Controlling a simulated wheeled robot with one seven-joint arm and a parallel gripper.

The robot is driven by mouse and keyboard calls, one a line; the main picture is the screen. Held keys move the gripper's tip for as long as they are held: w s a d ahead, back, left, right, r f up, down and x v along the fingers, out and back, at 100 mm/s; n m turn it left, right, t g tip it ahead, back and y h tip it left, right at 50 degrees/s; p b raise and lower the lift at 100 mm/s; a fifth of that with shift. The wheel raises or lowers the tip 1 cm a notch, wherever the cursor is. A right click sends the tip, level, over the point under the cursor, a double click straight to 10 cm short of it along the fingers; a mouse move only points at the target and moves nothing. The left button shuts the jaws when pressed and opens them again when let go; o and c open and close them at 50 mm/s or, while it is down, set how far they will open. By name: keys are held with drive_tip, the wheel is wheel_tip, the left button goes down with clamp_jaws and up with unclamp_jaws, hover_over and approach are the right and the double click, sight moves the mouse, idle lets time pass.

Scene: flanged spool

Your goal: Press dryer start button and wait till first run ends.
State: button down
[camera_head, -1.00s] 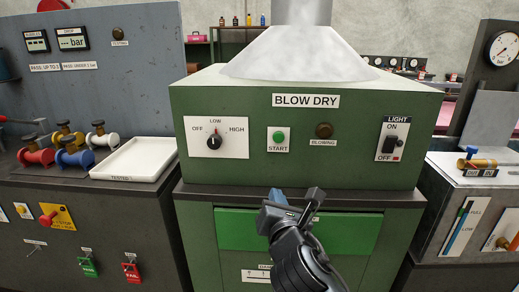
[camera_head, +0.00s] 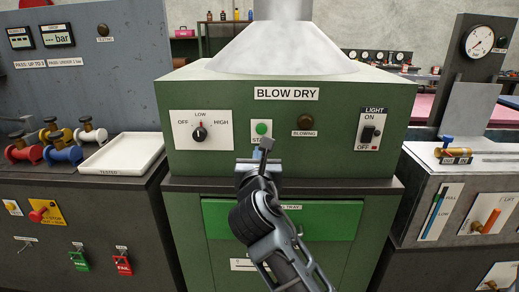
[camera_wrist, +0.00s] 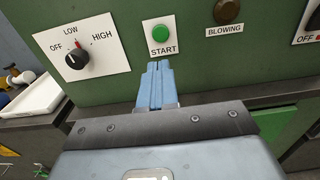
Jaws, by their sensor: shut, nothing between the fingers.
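The green dryer (camera_head: 230,105) is labelled BLOW DRY. Its round green START button (camera_head: 262,128) sits on a white plate in the middle of the front; it also shows in the wrist view (camera_wrist: 160,34). My gripper (camera_head: 267,143) is shut and empty, just below the button and partly over the START label. In the wrist view its blue fingertips (camera_wrist: 158,66) point up at the plate, with a visible gap under the button. The knob (camera_head: 199,134) points to LOW. The BLOWING lamp (camera_head: 305,122) looks dark brown, unlit.
The LIGHT switch (camera_head: 368,134) is at the right of the front. A green tray drawer (camera_head: 330,222) is below. A white TESTED tray (camera_head: 125,155) stands empty at left beside several coloured spools (camera_head: 62,155). A bench with a gauge (camera_head: 478,40) is at right.

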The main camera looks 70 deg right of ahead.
sight(261, 129)
drive_tip(key=x, duration=1.2)
drive_tip(key=shift+w+d+p, duration=0.1)
drive_tip(key=shift+d+p, duration=0.1)
drive_tip(key=shift+p, duration=0.2)
drive_tip(key=shift+w+d+r+p, duration=0.15)
drive_tip(key=shift+d+p, duration=0.2)
drive_tip(key=shift+p, duration=0.25)
drive_tip(key=shift+w+d+r+p, duration=0.1)
drive_tip(key=shift+d+r+p, duration=0.1)
drive_tip(key=shift+d+p, duration=0.25)
drive_tip(key=shift+f, duration=0.1)
